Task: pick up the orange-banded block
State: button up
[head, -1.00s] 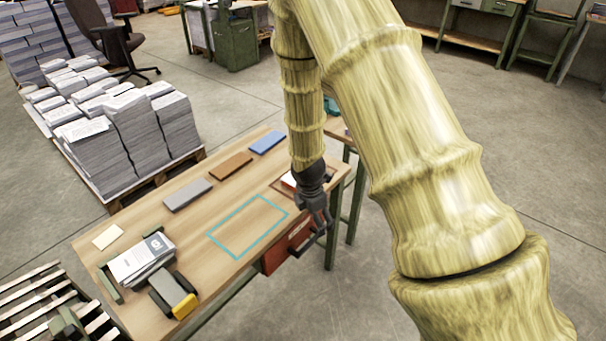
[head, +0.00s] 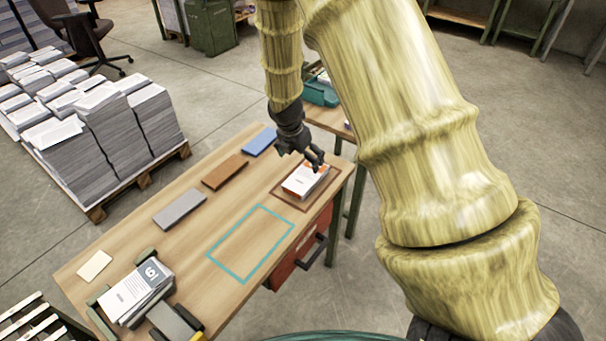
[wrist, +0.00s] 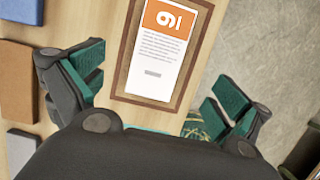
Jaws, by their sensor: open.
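The orange-banded block (head: 306,179) is a white stack of printed sheets with an orange band at one end. It lies on a brown framed tray (head: 284,196) at the right end of the wooden table. In the wrist view the block (wrist: 161,55) lies ahead of and between the fingers, with the orange band at its far end. My gripper (head: 316,161) is open and empty, above the block's far side in the head view. In the wrist view my gripper (wrist: 152,92) has its two green-padded fingers spread wide, apart from the block.
Blue (head: 261,141), brown (head: 225,172) and grey (head: 180,208) slabs line the table's back edge. A teal outlined rectangle (head: 234,278) is empty. A grey-banded stack (head: 140,290) stands at the left in a green holder. A red drawer (head: 303,256) hangs below the front edge.

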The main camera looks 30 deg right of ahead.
aim_at(306, 175)
jog(key=shift+s+d+f, duration=0.1)
jog(key=shift+f, duration=0.4)
jog(key=x, duration=0.2)
jog(key=shift+w+f, duration=0.3)
jog(key=shift+f, duration=0.1)
jog(key=shift+s+d+f+p, duration=0.15)
jog(key=shift+f+p, duration=0.15)
jog(key=shift+f, duration=0.05)
jog(key=shift+p+x, duration=0.6)
jog(key=shift+x, duration=1.95)
jog(key=c, duration=1.3)
